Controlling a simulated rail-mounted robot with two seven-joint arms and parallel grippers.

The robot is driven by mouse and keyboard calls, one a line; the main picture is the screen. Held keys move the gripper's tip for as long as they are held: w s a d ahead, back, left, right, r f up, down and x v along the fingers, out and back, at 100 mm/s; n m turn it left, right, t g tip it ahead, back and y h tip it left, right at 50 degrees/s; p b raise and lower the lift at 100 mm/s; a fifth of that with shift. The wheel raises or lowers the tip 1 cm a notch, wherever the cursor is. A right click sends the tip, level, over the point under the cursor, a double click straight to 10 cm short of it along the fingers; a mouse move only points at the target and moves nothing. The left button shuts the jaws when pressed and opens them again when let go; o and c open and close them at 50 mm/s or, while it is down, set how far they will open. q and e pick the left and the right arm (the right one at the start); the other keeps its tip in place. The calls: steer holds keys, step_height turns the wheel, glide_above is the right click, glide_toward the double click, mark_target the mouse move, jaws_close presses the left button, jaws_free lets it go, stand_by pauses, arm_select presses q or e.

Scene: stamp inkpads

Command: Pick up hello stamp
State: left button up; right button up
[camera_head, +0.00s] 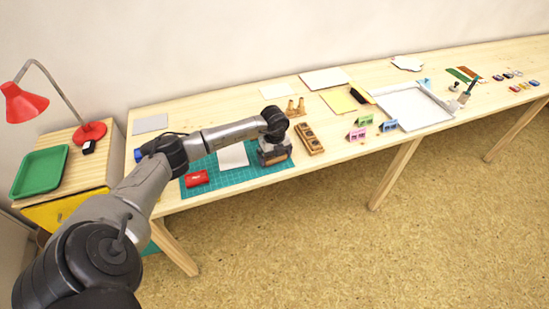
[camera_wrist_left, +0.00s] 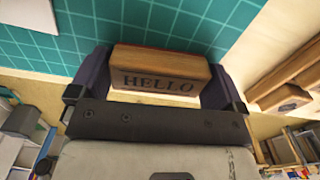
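The hello stamp (camera_wrist_left: 160,72) is a brown wooden block with HELLO in dark letters on its side. In the left wrist view it lies between the two dark fingers of my left gripper (camera_wrist_left: 162,76). The fingers stand close against its two ends, and I cannot tell whether they press on it. In the head view my left gripper (camera_head: 274,153) is low over the right part of the green cutting mat (camera_head: 258,173). It hides the stamp there. My right gripper is not in view.
A red inkpad (camera_head: 197,178) and a white sheet (camera_head: 232,156) lie on the mat, left of my gripper. A wooden holder with holes (camera_head: 309,139) stands close at its right. Colored small stands (camera_head: 357,134) and a white tray (camera_head: 418,108) are farther right.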

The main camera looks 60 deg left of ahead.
arm_select(q)
steer(key=c, duration=0.5)
steer(key=shift+r, duration=0.25)
step_height(320, 180, up, 4)
steer(key=shift+r+p, duration=0.15)
steer(key=shift+p, duration=0.8)
steer(key=w+d+r+p, duration=0.2)
steer(key=d+r, duration=0.4)
steer(key=d, duration=0.5)
steer(key=shift+w+r, duration=0.15)
steer(key=shift+w, duration=0.6)
steer(key=shift+d, duration=0.1)
